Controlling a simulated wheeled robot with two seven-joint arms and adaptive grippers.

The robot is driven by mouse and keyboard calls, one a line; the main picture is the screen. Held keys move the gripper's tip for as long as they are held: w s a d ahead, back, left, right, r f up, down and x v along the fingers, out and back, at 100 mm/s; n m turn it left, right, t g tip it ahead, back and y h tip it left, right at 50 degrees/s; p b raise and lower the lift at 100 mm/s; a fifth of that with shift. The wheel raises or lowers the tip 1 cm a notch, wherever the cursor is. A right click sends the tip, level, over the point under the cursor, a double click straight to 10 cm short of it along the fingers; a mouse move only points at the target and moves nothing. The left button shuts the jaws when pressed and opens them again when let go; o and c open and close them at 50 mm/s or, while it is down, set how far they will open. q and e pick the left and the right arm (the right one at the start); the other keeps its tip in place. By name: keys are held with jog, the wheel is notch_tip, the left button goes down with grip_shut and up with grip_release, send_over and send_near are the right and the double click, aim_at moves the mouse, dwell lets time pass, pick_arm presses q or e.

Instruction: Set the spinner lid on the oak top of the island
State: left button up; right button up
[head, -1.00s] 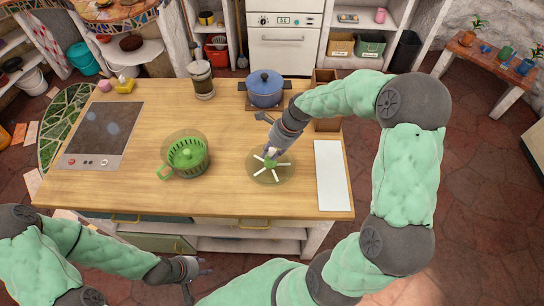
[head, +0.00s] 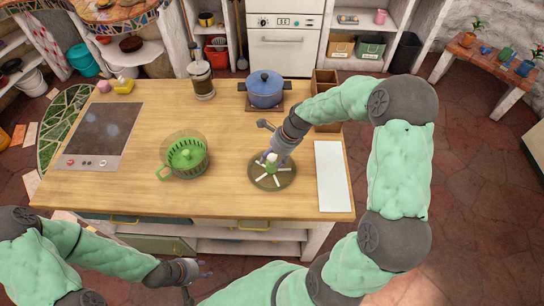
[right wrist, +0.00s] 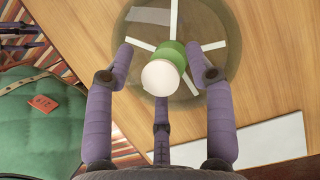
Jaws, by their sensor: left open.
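The spinner lid (head: 264,182), a clear round disc with white spokes and a green centre, lies on the oak top (head: 225,120) of the island, left of a white board. My right gripper (head: 272,158) is just above it. In the right wrist view the right gripper's fingers (right wrist: 165,75) are spread around the lid's pale knob (right wrist: 160,77), with gaps on both sides. The lid's disc also shows there (right wrist: 215,30). The green spinner bowl (head: 185,157) stands further left on the oak. My left gripper (head: 200,272) is open and empty in front of the island.
The white board (head: 332,176) lies at the island's right end. A blue pot (head: 265,90), a wooden box (head: 325,78) and a French press (head: 202,82) stand along the back. A cooktop (head: 102,135) is at the left. Oak between bowl and lid is clear.

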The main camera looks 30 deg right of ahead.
jog(key=shift+r, duration=0.15)
jog(key=p+v, duration=0.2)
jog(key=v, duration=1)
dwell(0.3)
